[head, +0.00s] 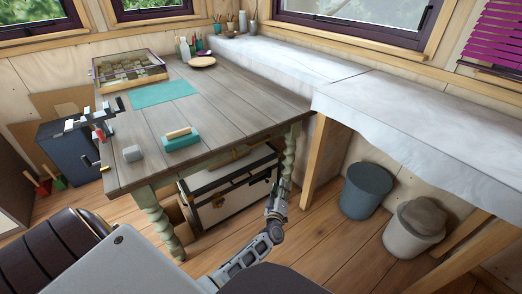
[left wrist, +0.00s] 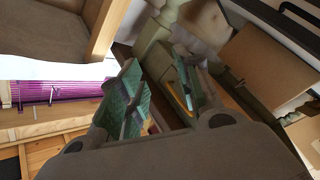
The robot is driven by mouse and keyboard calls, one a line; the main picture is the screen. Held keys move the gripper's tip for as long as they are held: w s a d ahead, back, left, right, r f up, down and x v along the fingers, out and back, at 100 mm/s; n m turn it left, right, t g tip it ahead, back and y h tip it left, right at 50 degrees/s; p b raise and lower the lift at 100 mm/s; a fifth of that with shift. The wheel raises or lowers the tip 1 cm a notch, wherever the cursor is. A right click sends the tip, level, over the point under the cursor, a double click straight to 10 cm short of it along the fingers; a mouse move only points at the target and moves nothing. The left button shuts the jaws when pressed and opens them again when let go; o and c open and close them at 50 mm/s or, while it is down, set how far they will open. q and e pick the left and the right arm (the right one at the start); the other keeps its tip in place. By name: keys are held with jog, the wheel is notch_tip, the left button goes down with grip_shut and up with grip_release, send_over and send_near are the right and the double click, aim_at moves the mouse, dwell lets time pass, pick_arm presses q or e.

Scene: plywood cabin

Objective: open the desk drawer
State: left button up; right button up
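The wooden desk (head: 215,105) has a plank top and turned green legs. A narrow strip of its front (head: 215,165) shows under the top edge, with a small brass-coloured piece (head: 240,151) on it; I cannot make out the drawer's outline or whether it is shut. My left gripper (head: 283,185) is low beside the desk's right front leg (head: 290,150). In the left wrist view its two fingers (left wrist: 158,85) are spread with a gap between them. A yellow curved piece (left wrist: 185,98) shows near one finger; contact is unclear. My right gripper is not in view.
A white chest (head: 225,200) stands under the desk. Two bins (head: 366,190) stand under the white-covered bench (head: 425,105) at right. A dark chair (head: 60,250) is at lower left.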

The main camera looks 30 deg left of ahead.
pick_arm(q)
jog(key=w+a+r+n+g+y+b, duration=0.1)
jog(key=a+r+n+g+y+b, duration=0.2)
jog(key=a+r+n+y+b, duration=0.4)
jog(key=n+b, duration=0.3)
jog(key=n, duration=0.2)
jog(key=shift+a+r+y, duration=0.2)
jog(key=shift+r+y, duration=0.2)
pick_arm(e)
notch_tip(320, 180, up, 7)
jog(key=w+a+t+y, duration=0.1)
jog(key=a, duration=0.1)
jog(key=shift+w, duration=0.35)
pick_arm(q)
jog(key=shift+w, duration=0.1)
jog(key=shift+a, duration=0.1)
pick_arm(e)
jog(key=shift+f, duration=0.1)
pick_arm(q)
jog(key=b+x, duration=0.4)
jog(key=x, duration=0.9)
jog(key=shift+w+a, duration=0.2)
jog(key=shift+w, duration=0.1)
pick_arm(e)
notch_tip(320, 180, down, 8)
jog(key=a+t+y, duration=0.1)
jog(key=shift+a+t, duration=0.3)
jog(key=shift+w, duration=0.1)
